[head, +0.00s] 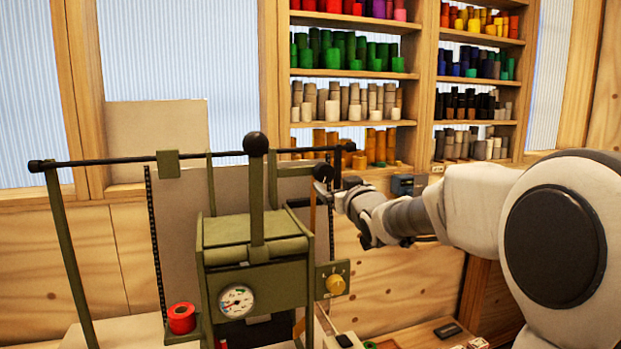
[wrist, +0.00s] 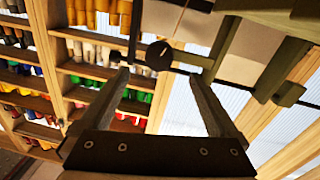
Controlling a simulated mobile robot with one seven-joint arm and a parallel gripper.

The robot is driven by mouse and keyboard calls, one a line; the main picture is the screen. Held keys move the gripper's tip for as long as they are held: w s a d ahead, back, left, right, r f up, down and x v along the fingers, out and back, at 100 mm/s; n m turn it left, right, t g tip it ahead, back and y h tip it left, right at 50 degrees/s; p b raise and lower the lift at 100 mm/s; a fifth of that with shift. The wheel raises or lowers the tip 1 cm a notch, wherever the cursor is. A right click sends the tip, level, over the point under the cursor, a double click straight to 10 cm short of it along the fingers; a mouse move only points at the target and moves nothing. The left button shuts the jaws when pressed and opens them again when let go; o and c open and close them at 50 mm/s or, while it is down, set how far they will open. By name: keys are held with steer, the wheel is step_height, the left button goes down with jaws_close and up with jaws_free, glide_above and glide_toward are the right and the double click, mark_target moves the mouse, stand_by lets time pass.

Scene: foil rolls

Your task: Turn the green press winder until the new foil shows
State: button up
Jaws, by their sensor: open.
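The green press (head: 255,260) stands left of centre in the head view, with a dark bar across its top. A round black knob with a pale mark, which looks like the winder (wrist: 159,55), sits at the bar's end in the wrist view. My gripper (wrist: 159,78) is open, with one finger on each side of the knob's line. The knob appears just beyond the fingertips; I cannot tell whether they touch it. In the head view my gripper (head: 332,192) is at the press's upper right, small and partly hidden. A narrow orange-brown strip (head: 312,218) hangs beside it.
A tall black-knobbed lever (head: 256,190) rises in front. Shelves of coloured rolls (head: 345,100) stand behind.

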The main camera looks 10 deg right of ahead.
mark_target(326, 176)
steer(key=w, duration=0.5)
steer(key=w+a, duration=0.1)
steer(key=w, duration=0.2)
steer(key=shift+w+p, duration=0.3)
steer(key=shift+p, duration=0.05)
steer(key=shift+c, duration=0.3)
steer(key=c, duration=1.3)
steer(key=shift+m, duration=0.4)
